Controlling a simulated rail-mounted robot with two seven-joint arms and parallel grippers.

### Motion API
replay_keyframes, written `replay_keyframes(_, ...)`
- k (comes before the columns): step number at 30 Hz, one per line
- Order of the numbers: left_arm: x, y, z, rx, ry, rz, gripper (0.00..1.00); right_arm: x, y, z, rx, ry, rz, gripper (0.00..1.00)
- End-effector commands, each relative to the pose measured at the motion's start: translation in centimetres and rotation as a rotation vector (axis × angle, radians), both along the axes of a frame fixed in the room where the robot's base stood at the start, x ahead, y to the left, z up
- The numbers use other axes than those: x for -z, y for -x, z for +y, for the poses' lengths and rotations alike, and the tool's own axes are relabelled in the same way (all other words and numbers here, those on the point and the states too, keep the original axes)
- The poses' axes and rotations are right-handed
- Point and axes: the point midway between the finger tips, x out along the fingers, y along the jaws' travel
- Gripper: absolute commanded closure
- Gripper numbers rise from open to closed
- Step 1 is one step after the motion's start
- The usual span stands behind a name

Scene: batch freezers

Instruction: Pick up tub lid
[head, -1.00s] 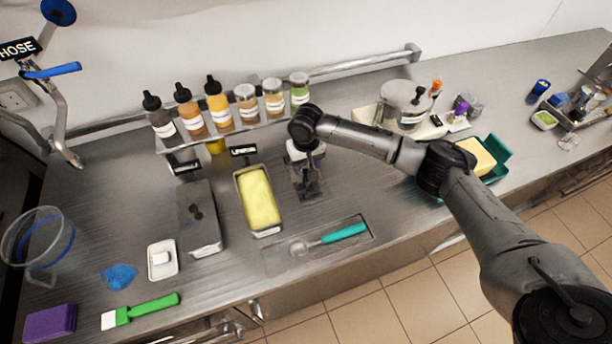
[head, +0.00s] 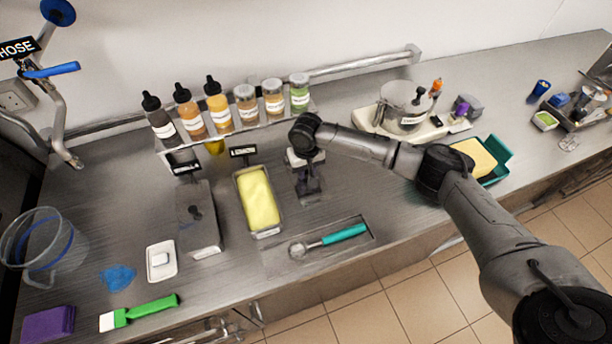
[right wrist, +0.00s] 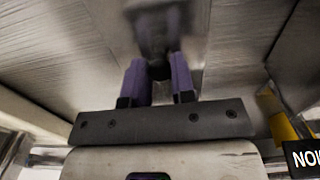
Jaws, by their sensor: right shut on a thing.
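My right gripper (head: 308,182) is low over the counter, just right of the open tub of yellow ice cream (head: 259,200). In the right wrist view its two purple fingers (right wrist: 158,84) are shut on a small dark knob (right wrist: 159,71), which looks like the tub lid's knob. A blurred grey steel shape extends beyond it; the lid's outline is hard to make out, and I cannot tell whether it is clear of the counter. Another steel tub, with a closed lid and black knob (head: 195,212), stands further left. My left gripper is not in view.
A rack of several bottles and jars (head: 232,128) stands behind the gripper. A scoop with a teal handle (head: 343,234) lies in a shallow recess in front. A white scale with a pot (head: 402,115) and a green tray (head: 497,172) are to the right.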

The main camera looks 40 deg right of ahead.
Motion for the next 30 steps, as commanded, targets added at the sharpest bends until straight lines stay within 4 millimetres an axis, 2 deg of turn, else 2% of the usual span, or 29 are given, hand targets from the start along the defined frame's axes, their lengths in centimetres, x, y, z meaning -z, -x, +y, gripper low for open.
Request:
replay_keyframes(3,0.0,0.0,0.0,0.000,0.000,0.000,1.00,0.0,0.0,0.0,0.000,0.000,0.000,0.99)
replay_keyframes(14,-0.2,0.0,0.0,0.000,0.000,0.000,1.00,-0.7,0.0,0.0,0.000,-0.001,-0.001,1.00)
replay_keyframes(22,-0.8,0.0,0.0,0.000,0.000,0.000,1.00,-4.2,-0.1,0.0,0.001,-0.002,-0.004,1.00)
replay_keyframes(30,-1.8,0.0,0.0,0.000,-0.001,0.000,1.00,-7.3,4.6,-2.5,-0.001,0.003,0.000,1.00)
